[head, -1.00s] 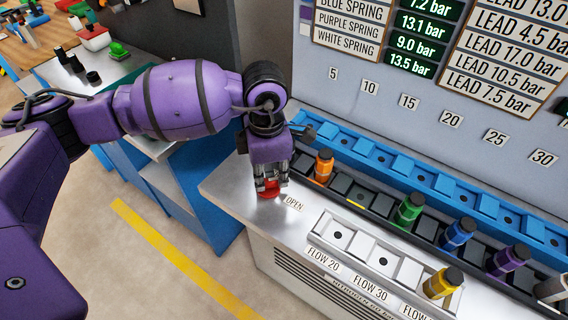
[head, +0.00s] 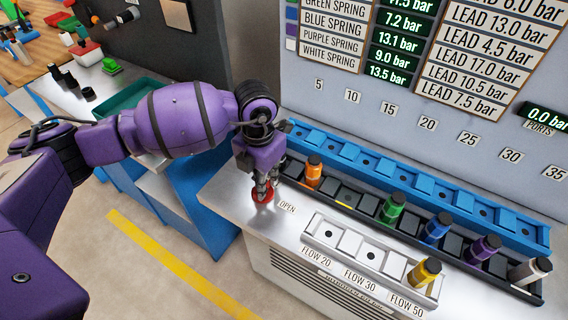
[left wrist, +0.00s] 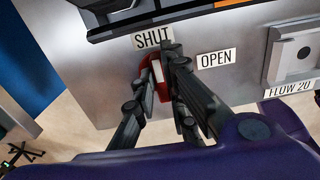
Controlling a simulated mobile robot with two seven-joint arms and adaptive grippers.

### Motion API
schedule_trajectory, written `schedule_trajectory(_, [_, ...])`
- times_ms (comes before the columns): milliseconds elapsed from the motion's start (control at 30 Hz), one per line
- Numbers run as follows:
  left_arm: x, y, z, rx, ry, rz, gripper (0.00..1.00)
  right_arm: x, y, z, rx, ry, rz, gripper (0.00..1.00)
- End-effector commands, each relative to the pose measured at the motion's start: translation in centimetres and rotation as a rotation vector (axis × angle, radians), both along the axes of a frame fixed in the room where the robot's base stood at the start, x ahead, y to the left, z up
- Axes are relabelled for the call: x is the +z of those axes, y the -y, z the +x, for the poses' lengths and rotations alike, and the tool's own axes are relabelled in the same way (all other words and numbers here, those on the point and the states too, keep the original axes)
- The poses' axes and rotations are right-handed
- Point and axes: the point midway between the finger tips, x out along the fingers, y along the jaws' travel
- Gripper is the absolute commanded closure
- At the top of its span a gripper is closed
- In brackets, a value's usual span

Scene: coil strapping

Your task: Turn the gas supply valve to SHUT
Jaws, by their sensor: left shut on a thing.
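The gas supply valve is a red knob (head: 262,198) on the left end of the metal bench top, partly hidden by my fingers. In the left wrist view the red knob (left wrist: 159,88) has a pale bar across it that points roughly toward the SHUT label (left wrist: 152,38). The OPEN label (left wrist: 216,58) lies to its right. My left gripper (head: 265,187) reaches down from above and is shut on the knob, one finger on each side. The SHUT label is hidden in the head view. My right gripper is not in view.
A black rack (head: 371,207) with coloured cartridges and a blue rack (head: 420,187) run along the bench behind the knob. A pale tray marked FLOW (head: 342,245) stands to the right, holding a yellow cartridge (head: 426,271). The bench's left edge is close to the knob.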

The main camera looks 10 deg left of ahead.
Motion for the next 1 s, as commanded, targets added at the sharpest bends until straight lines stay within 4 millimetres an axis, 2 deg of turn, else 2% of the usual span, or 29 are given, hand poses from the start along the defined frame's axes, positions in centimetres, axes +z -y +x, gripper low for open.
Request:
schedule_trajectory(600, [0.04,-0.09,0.10,0.041,0.002,0.000,1.00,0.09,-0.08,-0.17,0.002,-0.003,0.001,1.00])
schedule_trajectory(633, [0.04,-0.08,0.11,0.040,0.002,0.000,0.84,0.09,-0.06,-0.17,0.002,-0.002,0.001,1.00])
schedule_trajectory(733, [0.02,-0.08,0.07,0.040,0.001,0.001,0.71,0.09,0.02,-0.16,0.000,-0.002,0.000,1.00])
schedule_trajectory(1000, [-0.05,-0.07,0.01,0.038,0.000,0.000,0.70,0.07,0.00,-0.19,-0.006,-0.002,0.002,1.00])
